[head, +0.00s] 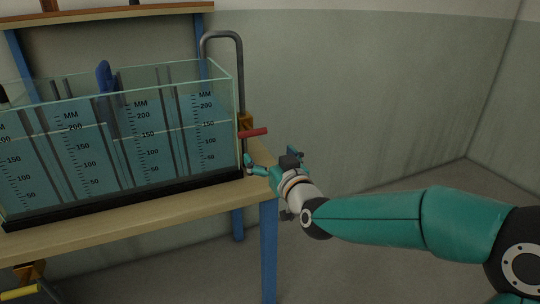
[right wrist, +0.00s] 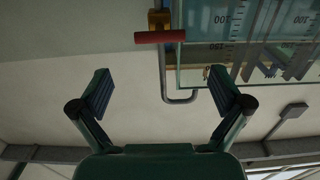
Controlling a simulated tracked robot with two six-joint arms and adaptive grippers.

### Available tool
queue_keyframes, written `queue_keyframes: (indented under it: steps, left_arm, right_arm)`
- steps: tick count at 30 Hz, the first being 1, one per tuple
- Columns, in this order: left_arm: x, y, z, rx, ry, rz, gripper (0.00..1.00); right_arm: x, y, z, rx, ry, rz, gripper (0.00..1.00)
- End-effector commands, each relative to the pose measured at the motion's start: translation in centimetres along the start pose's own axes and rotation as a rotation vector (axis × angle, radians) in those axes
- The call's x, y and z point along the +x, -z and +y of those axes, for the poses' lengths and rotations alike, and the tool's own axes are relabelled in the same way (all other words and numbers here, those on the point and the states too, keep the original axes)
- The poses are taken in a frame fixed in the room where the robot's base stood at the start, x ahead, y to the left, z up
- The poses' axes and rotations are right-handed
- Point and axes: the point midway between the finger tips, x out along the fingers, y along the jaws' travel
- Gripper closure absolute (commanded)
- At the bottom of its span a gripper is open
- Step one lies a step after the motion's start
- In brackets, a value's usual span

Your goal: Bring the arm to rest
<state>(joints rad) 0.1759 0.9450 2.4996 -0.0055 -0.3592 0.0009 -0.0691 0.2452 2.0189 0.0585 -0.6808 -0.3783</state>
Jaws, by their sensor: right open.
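My right gripper (head: 272,167) is at the right end of the glass flume (head: 120,135), just past the table's right edge, below and right of a red handle. In the right wrist view its two fingers (right wrist: 160,95) are spread wide apart with nothing between them. The red-handled valve (head: 253,132) sits on a grey bent pipe (head: 241,70) at the flume's end. In the right wrist view the red handle (right wrist: 160,37) lies beyond the fingertips, apart from them. My right arm reaches in from the right of the head view. My left gripper does not show.
The flume holds blue water with millimetre scales and stands on a wooden table (head: 130,222) with blue legs. A blue piece (head: 104,77) rises above its rim. A yellow-handled valve (head: 20,289) is low at left. A shelf (head: 110,13) is behind. The floor at right is clear.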

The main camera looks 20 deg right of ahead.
Motion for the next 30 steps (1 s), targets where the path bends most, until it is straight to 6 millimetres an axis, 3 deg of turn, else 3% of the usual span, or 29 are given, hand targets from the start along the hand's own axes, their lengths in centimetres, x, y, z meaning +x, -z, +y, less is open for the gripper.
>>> queue_keyframes:
  steps: [11,14,16,20,23,26,30]
  left_arm:
    - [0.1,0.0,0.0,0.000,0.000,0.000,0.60]
    - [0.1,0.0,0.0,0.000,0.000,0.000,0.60]
    - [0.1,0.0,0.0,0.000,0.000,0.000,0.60]
    - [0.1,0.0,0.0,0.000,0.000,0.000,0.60]
    - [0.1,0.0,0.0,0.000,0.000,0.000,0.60]
    - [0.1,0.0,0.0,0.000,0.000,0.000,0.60]
    - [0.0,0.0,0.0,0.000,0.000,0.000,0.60]
  right_arm:
    - [0.1,-0.1,0.2,0.000,-0.004,-0.002,0.00]
    - [0.4,-1.6,0.7,-0.001,-0.012,-0.028,0.00]
    - [0.8,-3.9,0.8,-0.001,-0.014,-0.067,0.00]
    - [1.1,-11.0,0.7,0.001,-0.009,-0.196,0.00]
    - [0.0,-18.2,0.1,0.006,0.009,-0.335,0.00]
    - [-2.3,-25.6,-0.9,0.029,0.035,-0.494,0.00]
    - [-7.4,-34.9,-2.8,0.084,0.073,-0.726,0.00]
